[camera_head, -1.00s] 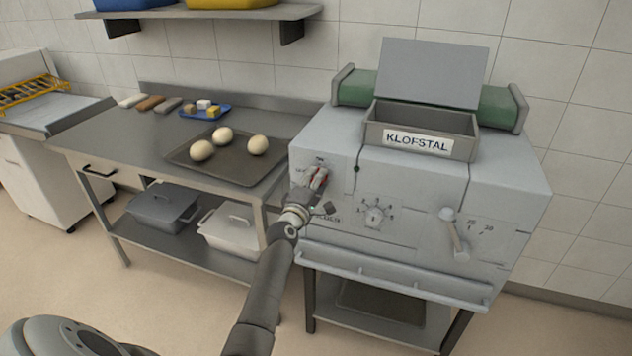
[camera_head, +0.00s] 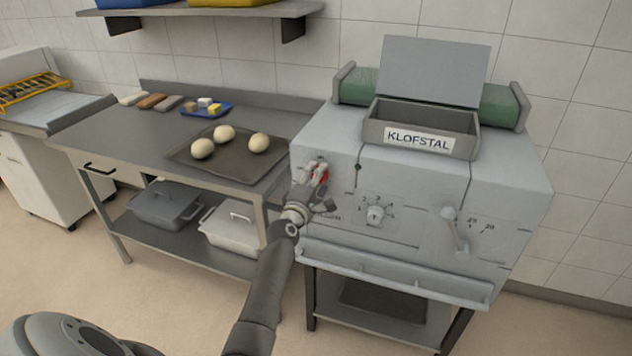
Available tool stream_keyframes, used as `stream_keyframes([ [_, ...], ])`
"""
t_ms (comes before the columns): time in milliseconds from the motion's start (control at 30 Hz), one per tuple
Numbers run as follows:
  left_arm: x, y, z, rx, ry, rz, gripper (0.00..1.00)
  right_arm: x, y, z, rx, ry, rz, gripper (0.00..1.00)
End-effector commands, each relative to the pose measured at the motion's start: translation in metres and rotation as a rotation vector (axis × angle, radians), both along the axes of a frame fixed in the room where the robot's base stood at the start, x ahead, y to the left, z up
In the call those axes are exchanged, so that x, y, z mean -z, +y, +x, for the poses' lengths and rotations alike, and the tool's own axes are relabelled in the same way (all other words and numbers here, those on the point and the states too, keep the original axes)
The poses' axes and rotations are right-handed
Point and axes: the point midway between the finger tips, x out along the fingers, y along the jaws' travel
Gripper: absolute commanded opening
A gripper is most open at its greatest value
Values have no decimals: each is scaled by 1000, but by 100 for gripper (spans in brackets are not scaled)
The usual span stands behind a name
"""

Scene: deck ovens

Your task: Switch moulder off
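The moulder (camera_head: 415,185) is a grey machine on a stand, with a sign reading KLOFSTAL (camera_head: 418,139) on its top hopper. A red switch (camera_head: 324,177) shows at the upper left of its front panel. My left gripper (camera_head: 315,172) is at this switch and covers part of it. Whether its fingers touch the switch, and how far apart they are, is too small to tell. A round dial (camera_head: 375,215) and a lever (camera_head: 452,230) sit further right on the panel. My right gripper is out of view.
A steel table (camera_head: 110,140) stands left of the moulder. It bears a dark tray (camera_head: 240,172) with three dough balls, a blue tray (camera_head: 190,112) and several scrapers or brushes. Lidded tubs (camera_head: 165,205) are on its lower shelf. A wall shelf (camera_head: 240,12) hangs above.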

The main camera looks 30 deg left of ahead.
Motion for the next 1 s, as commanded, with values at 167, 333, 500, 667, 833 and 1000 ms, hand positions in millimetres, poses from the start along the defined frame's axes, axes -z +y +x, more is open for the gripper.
stream_keyframes([
  [167,1,-3,-7,1,1,-1,58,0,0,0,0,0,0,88],
  [333,1,-7,-27,0,0,0,58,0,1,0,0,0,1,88],
  [500,1,-14,-54,0,1,-1,58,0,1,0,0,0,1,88],
  [667,2,-19,-81,-1,2,0,58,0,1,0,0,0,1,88],
  [833,2,-25,-103,0,2,0,58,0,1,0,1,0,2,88],
  [1000,1,-27,-115,0,1,0,58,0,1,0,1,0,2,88],
])
